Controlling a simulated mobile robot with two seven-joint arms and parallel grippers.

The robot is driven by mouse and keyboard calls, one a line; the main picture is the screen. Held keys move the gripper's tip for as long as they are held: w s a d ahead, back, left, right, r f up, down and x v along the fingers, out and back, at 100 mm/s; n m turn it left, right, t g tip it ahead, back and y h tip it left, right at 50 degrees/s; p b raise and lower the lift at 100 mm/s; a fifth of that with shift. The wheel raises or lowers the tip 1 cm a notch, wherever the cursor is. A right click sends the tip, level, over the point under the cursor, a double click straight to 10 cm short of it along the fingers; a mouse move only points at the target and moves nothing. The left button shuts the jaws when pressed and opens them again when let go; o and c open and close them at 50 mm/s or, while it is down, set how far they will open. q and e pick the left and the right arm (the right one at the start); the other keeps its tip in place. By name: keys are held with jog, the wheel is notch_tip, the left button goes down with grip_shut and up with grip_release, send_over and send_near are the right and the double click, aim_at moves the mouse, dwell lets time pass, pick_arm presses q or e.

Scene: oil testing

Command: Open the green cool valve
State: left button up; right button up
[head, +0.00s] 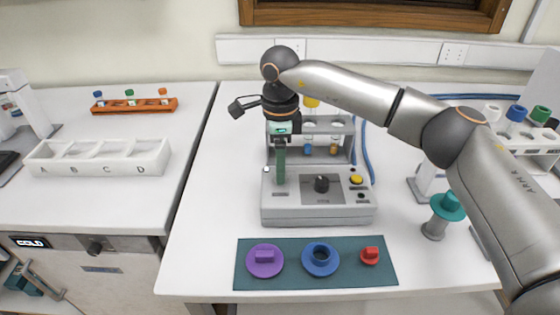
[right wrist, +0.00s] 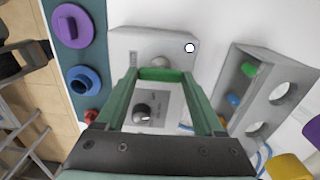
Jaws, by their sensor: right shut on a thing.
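My right gripper (head: 280,162) points straight down over the left part of the grey tester (head: 318,210). In the right wrist view its green fingers (right wrist: 162,80) reach the tester top. Between their tips is a green bar-like piece, which I take as the green cool valve (right wrist: 162,74). The gripper is shut on it. A round silver part (right wrist: 162,62) shows just beyond it. In the head view the fingers hide this piece. My left gripper is not in view.
The tester has a black knob (head: 321,184) and a yellow button (head: 356,180). A teal mat (head: 290,284) with purple, blue and red pieces lies in front. A teal-topped stand (head: 448,206) is to the right. A vial rack (right wrist: 265,100) stands behind the tester's front panel.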

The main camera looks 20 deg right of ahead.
jog(key=o, duration=1.4)
notch_tip(320, 180, up, 13)
jog(key=shift+f+b, duration=0.2)
jog(key=shift+b, duration=0.1)
